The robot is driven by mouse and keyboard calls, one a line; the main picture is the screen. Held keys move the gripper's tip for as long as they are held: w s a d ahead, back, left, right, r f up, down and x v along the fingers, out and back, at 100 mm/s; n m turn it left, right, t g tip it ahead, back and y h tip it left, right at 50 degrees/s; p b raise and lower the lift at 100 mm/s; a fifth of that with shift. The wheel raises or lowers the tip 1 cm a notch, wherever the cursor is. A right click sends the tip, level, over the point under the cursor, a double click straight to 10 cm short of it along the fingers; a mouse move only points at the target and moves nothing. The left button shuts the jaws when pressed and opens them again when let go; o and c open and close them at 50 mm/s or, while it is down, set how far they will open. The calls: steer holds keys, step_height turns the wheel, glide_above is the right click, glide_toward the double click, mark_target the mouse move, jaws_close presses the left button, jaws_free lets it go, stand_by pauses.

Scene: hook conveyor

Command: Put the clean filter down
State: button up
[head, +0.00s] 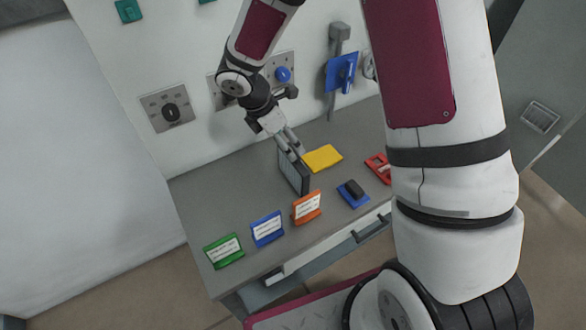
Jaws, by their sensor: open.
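A thin filter panel (293,174) with a dark frame and grey-blue face stands upright on the grey bench top, behind the orange label stand. It looks like the clean filter, but no mark on it can be read. My gripper (290,148) is open at the filter's upper edge, with its fingers pointing down. Part of the top edge is hidden by the fingers, and I cannot tell whether they touch it.
Green (224,251), blue (267,228) and orange (307,207) label stands line the bench (218,196) front. A yellow plate (322,158), blue tray with a black block (354,189) and red item (379,167) lie right. A wall with knobs (170,113) stands behind.

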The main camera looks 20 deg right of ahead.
mark_target(292, 149)
steer(key=shift+p+x, duration=0.6)
steer(key=shift+x, duration=2.05)
steer(key=shift+w, duration=0.15)
jaws_close()
steer(key=shift+r, duration=0.1)
